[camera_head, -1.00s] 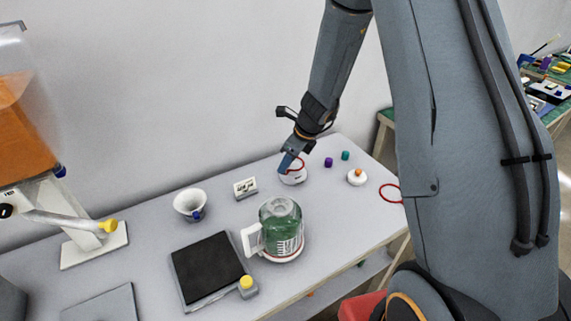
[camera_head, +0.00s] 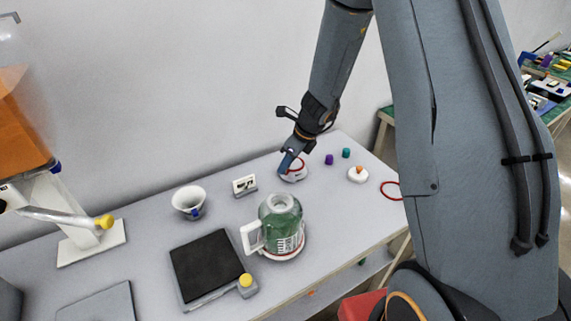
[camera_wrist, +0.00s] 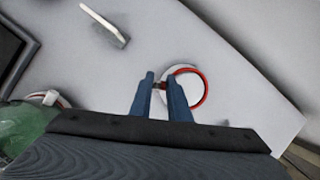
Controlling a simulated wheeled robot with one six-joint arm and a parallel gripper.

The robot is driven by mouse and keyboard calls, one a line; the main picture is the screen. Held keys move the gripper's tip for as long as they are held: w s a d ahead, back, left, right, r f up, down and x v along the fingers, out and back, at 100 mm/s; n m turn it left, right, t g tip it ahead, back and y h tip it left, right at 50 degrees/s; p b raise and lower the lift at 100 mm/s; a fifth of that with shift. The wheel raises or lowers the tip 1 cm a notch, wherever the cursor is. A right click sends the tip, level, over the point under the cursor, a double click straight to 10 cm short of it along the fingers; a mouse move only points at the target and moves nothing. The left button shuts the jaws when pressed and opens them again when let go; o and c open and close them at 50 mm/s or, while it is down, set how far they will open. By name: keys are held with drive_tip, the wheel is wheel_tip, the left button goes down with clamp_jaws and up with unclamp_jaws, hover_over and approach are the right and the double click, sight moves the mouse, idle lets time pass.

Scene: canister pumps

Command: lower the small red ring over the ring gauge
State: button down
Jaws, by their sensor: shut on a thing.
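My gripper (camera_head: 287,166) is shut on the small red ring (camera_head: 301,163), at the back of the table. In the wrist view the fingertips (camera_wrist: 158,84) pinch the left side of the ring (camera_wrist: 207,90), which reaches out to the right. The ring gauge (camera_head: 296,177) looks like a low white round piece under the fingers. From above, the ring overlaps the white disc (camera_wrist: 179,102) of the gauge and sits slightly to its right. I cannot tell whether the ring touches the gauge or hangs above it.
A larger red ring (camera_head: 391,190) lies at the right table edge. A white piece with an orange knob (camera_head: 358,174), a purple cap (camera_head: 329,159) and a teal cap (camera_head: 346,153) stand nearby. A green jug (camera_head: 281,227), a white cup (camera_head: 188,201) and a small sign (camera_head: 244,185) stand left.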

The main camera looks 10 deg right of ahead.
drive_tip(key=shift+f+b, duration=0.35)
drive_tip(key=shift+f, duration=0.05)
idle(0.4)
drive_tip(key=c, duration=1.6)
unclamp_jaws()
drive_tip(key=shift+w+d+r, duration=0.1)
drive_tip(key=shift+w, duration=0.05)
drive_tip(key=c, duration=0.3)
drive_tip(key=shift+o, duration=0.2)
drive_tip(key=shift+r, duration=0.15)
